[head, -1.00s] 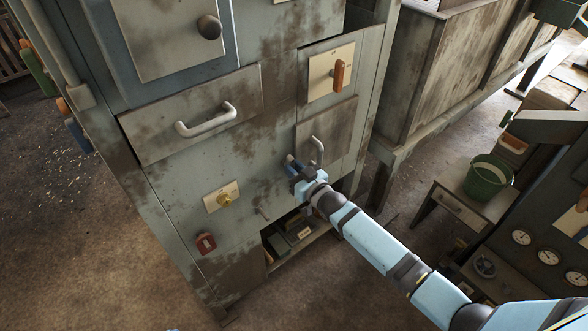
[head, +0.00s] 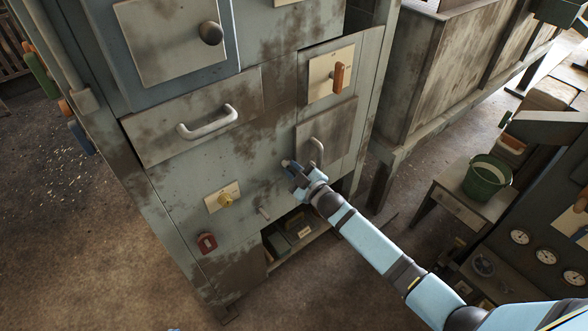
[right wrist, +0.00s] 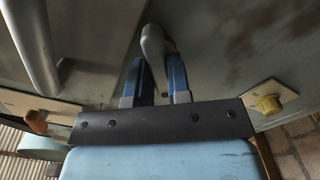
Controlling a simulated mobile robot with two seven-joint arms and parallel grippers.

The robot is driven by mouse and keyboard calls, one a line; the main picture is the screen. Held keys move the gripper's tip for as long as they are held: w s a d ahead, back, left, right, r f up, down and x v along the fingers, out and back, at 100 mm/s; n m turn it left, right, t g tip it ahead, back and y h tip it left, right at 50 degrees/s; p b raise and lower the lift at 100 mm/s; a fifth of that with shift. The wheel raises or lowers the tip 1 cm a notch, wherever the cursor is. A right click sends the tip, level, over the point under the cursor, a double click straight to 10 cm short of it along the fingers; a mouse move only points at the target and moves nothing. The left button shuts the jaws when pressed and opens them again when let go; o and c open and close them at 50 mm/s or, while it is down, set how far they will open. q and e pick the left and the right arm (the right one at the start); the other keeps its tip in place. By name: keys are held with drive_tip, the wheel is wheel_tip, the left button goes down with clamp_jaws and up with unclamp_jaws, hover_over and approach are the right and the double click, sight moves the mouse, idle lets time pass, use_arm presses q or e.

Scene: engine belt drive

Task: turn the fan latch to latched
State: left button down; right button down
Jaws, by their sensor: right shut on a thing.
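The fan latch (right wrist: 153,48) looks like a short, rounded grey lever on the front of the grey-green cabinet. No label is readable on it. In the right wrist view it lies between the two blue fingers of my right gripper (right wrist: 161,82), which is shut on it. In the head view the right gripper (head: 293,170) is at the cabinet front, with only the pale tip of the lever (head: 285,163) showing beyond the fingers. The lever's pivot is hidden. My left gripper is not in view.
A small door handle (head: 318,152) stands close to the right of the gripper. An orange-handled switch (head: 339,76) is above, a drawer handle (head: 207,122) to the upper left, and a yellow knob (head: 225,200) to the lower left. An open shelf (head: 300,243) lies below.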

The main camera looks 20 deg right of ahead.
drive_tip(key=n, duration=0.3)
drive_tip(key=shift+f+n, duration=0.1)
drive_tip(key=shift+n, duration=0.3)
drive_tip(key=n+b, duration=0.1)
drive_tip(key=n, duration=0.2)
drive_tip(key=shift+n, duration=0.3)
drive_tip(key=shift+n+b, duration=0.45)
drive_tip(key=shift+n, duration=0.75)
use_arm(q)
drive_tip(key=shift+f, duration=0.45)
use_arm(e)
drive_tip(key=shift+n, duration=0.3)
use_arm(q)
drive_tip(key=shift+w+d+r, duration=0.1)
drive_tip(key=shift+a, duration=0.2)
use_arm(e)
drive_tip(key=c, duration=1.1)
unclamp_jaws()
drive_tip(key=shift+o, duration=0.2)
drive_tip(key=shift+s, duration=0.1)
